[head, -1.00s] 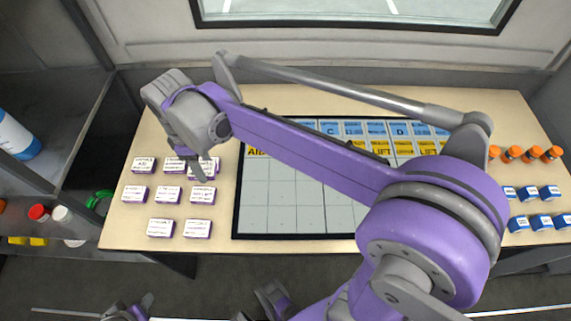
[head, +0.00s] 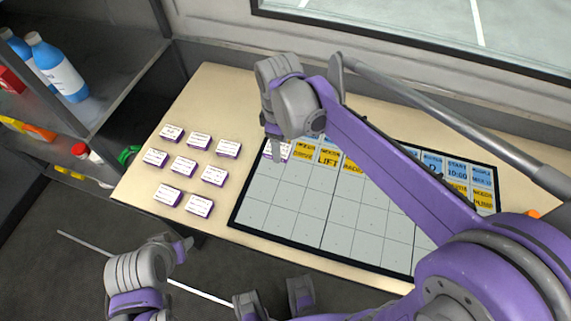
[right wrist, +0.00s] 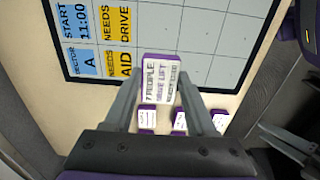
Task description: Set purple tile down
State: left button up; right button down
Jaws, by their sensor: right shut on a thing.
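My right gripper (head: 277,148) is shut on a purple tile with a white printed face (head: 276,151). The tile also shows between the two fingers in the right wrist view (right wrist: 159,80). In the head view it is over the upper left corner of the gridded board (head: 265,190), beside the yellow labels. In the right wrist view it overlaps the board's dark border; I cannot tell if it touches anything. Several other purple tiles (head: 183,166) lie in rows on the table left of the board. My left gripper (head: 180,248) is low at the left, its jaws unclear.
The board's top rows hold blue and yellow cards (head: 328,157); its lower cells are bare. A shelf with blue bottles (head: 60,70) stands at the left. The table (head: 215,95) is clear behind the tiles. My right arm hides much of the board's right part.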

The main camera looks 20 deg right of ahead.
send_over(281, 170)
notch_tip(281, 170, down, 4)
jog(key=shift+f, duration=0.1)
jog(key=shift+f+b, duration=0.4)
jog(key=shift+f, duration=1.5)
jog(key=shift+f, duration=0.1)
jog(key=shift+c, duration=1.1)
grip_release()
jog(key=shift+r, duration=0.25)
notch_tip(281, 170, up, 12)
jog(key=shift+f+p, duration=0.1)
jog(key=shift+p, duration=0.55)
jog(key=s+d+f+m+t, duration=0.1)
jog(key=s+d+f+m, duration=0.1)
jog(key=s, duration=0.3)
jog(key=s+d+f+m+t, duration=0.2)
jog(key=s+f+m, duration=0.2)
jog(key=s+m, duration=0.1)
jog(key=s+d+f+m+t, duration=0.2)
jog(key=s+f+m, duration=0.2)
jog(key=s, duration=0.1)
jog(key=shift+s+d, duration=0.2)
jog(key=shift+d, duration=0.1)
